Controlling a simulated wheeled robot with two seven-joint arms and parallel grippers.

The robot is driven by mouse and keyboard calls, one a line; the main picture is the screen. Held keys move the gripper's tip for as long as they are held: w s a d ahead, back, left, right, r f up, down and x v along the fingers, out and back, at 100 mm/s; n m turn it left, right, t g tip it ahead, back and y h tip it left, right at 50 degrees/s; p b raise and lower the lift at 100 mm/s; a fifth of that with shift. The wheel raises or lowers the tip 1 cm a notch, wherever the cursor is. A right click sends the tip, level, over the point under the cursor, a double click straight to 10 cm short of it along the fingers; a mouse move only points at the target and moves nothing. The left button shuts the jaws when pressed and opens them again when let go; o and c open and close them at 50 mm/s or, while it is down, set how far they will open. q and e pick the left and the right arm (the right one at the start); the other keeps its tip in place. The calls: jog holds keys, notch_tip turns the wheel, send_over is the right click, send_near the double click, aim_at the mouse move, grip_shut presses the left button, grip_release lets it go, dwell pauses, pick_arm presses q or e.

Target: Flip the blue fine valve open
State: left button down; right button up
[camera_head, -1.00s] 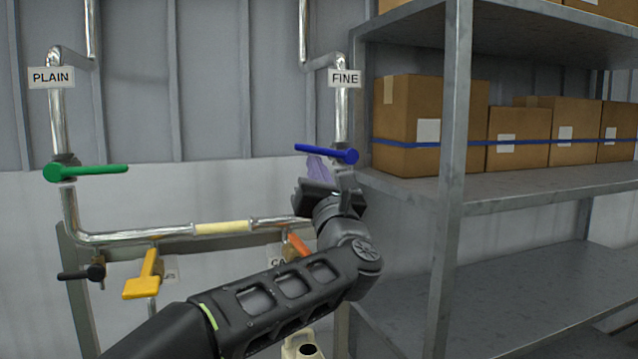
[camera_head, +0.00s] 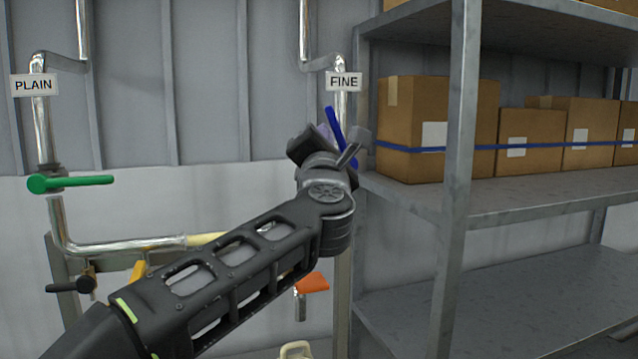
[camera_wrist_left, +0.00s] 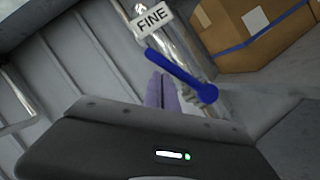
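The blue fine valve handle (camera_head: 334,126) is on the vertical pipe under the FINE label. It stands steeply, leaning a little left at the top. In the left wrist view the purple fingertips (camera_wrist_left: 161,92) lie together, shut, close under the blue handle (camera_wrist_left: 178,73), whose round pivot end is at the right. I cannot tell whether they touch it. Nothing shows between the fingers. My right gripper is not in view.
A green valve handle (camera_head: 75,181) lies level under the PLAIN label at the left. An orange handle (camera_head: 313,283) shows below my arm. A metal shelf (camera_head: 462,150) with cardboard boxes (camera_head: 440,110) stands close on the right.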

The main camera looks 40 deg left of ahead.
pick_arm(q)
jog(key=shift+w+d+r, duration=0.85)
jog(key=shift+w+r, duration=0.2)
jog(key=shift+w, duration=0.05)
jog(key=shift+f, duration=0.1)
